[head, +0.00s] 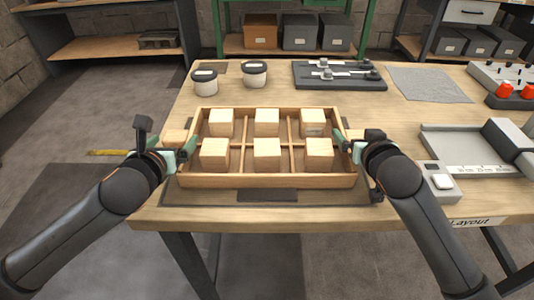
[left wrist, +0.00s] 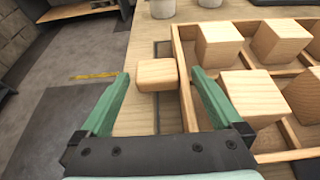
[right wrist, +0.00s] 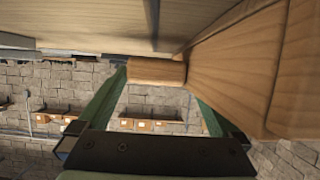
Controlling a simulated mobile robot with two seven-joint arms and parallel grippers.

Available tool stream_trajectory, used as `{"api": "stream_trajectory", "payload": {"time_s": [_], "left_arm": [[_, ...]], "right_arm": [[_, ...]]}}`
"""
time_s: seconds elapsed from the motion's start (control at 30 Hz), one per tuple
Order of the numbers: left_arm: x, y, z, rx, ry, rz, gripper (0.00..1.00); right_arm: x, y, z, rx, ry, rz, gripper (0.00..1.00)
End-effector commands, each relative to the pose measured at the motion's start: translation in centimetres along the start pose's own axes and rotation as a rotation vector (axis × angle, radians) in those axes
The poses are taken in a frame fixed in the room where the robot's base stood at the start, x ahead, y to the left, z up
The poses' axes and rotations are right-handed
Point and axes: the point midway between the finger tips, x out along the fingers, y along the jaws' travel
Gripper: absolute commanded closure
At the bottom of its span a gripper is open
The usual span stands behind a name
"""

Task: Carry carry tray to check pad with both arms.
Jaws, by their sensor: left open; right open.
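The carry tray (head: 262,181) is a shallow wooden box with dividers, and it holds several pale wooden blocks (head: 266,150). It sits at the table's near edge, over a dark mat (head: 335,197). A wooden grip sticks out from its left end (left wrist: 157,74); another shows in the right wrist view (right wrist: 157,71). My left gripper (head: 180,155) is open, with its fingers on either side of the left grip. My right gripper (head: 352,146) is open at the right end, its fingers flanking that grip. A flat grey pad (head: 430,85), possibly the check pad, lies bare at the back right.
Two lidded jars (head: 205,82) and a dark fixture plate (head: 338,76) stand behind the tray. A grey scale-like device (head: 470,150) and a small switch box (head: 441,183) are at right. Red knobs (head: 503,90) stand beside the pad. Some table between tray and pad is clear.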

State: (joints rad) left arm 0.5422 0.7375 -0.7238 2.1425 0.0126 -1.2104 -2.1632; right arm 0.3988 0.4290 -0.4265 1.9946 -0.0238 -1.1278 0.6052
Motion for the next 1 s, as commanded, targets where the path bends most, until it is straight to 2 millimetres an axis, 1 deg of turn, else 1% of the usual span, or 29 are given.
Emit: {"api": "stream_trajectory", "payload": {"time_s": [0.03,0.2,0.4,0.5,0.67,0.77,0.87,1.0], "left_arm": [[-1.1,0.0,0.0,0.002,-0.001,-0.002,0.0],[-4.4,0.0,0.0,0.002,-0.001,-0.002,0.0],[-7.2,0.0,0.0,0.001,0.0,0.0,0.0],[-7.9,0.0,0.0,0.001,0.0,0.0,0.0],[-8.3,0.0,0.0,0.0,0.001,0.001,0.0],[-8.3,0.0,0.0,0.0,0.001,0.001,0.0],[-8.3,0.0,0.0,0.0,0.001,0.001,0.0],[-8.3,0.0,0.0,0.0,0.0,0.001,0.0]], "right_arm": [[0.0,0.0,0.0,0.0,0.0,0.0,0.0],[0.0,0.0,0.0,0.0,0.0,0.0,0.0],[0.0,0.0,0.0,0.0,0.0,0.0,0.0],[0.0,0.0,0.0,0.0,0.0,0.0,0.0],[-0.6,0.0,0.0,0.0,0.0,0.0,0.0],[-1.7,0.0,0.0,0.0,0.001,-0.001,0.0],[-3.4,0.0,0.0,-0.001,0.001,-0.002,0.0],[-6.2,-0.1,0.0,0.0,0.002,-0.002,0.0]]}}
